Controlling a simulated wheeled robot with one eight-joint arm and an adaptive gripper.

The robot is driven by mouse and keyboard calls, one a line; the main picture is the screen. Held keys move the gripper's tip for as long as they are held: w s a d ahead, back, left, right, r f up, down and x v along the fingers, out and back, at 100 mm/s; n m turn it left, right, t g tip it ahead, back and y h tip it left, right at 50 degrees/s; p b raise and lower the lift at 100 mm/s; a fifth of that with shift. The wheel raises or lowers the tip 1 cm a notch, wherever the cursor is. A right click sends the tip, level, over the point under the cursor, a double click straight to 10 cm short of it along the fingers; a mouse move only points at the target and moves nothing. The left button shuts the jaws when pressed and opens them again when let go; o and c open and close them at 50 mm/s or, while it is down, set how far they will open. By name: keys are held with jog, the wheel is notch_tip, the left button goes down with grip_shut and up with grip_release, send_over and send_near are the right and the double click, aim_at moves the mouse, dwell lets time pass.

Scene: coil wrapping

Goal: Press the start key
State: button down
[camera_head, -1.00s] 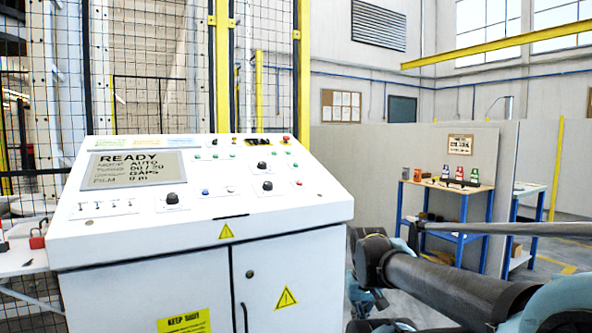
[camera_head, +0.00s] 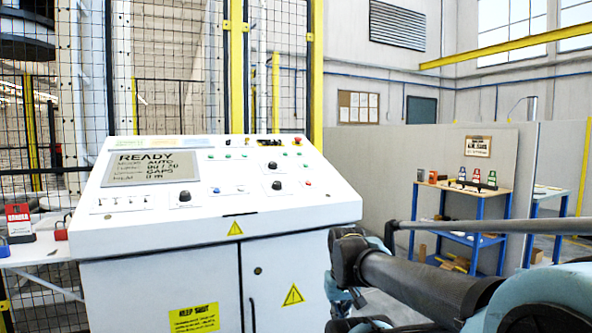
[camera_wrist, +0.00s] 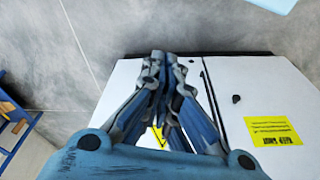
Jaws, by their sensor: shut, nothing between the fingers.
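The white control console (camera_head: 215,245) stands ahead with a sloped panel. Its display (camera_head: 151,168) reads READY and AUTO. Green buttons (camera_head: 228,156), black knobs (camera_head: 277,185), a blue button (camera_head: 216,190) and a red button (camera_head: 308,183) sit on the panel. The key captions are too small to read, so I cannot tell which is the start key. My gripper (camera_wrist: 163,62) is shut and empty in the wrist view, in front of the console's cabinet doors (camera_wrist: 222,82), apart from the panel keys. In the head view my arm reaches in from the lower right, beside the console's right side.
A yellow KEEP SHUT label (camera_head: 194,318) and a warning triangle (camera_head: 293,295) mark the doors. A mesh fence (camera_head: 175,70) stands behind. A blue-legged bench (camera_head: 478,215) stands at the right.

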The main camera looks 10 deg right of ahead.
notch_tip(320, 180, up, 47)
jog(key=m+t+y, duration=0.4)
jog(key=t+y, duration=0.1)
jog(key=t, duration=0.6)
send_over(306, 166)
jog(key=s+d, duration=0.3)
jog(key=s, duration=0.1)
jog(key=shift+r, duration=0.2)
jog(key=shift+w+a+f, duration=0.1)
jog(key=shift+f, duration=0.05)
jog(key=shift+w+a+f, duration=0.15)
jog(key=shift+w+f, duration=0.4)
jog(key=shift+f, duration=0.75)
jog(key=shift+w+a+f, duration=0.2)
jog(key=shift+w+f, duration=0.35)
jog(key=shift+f, duration=0.75)
jog(key=shift+w+a+f, duration=0.15)
jog(key=shift+w+f, duration=0.4)
jog(key=shift+f, duration=0.75)
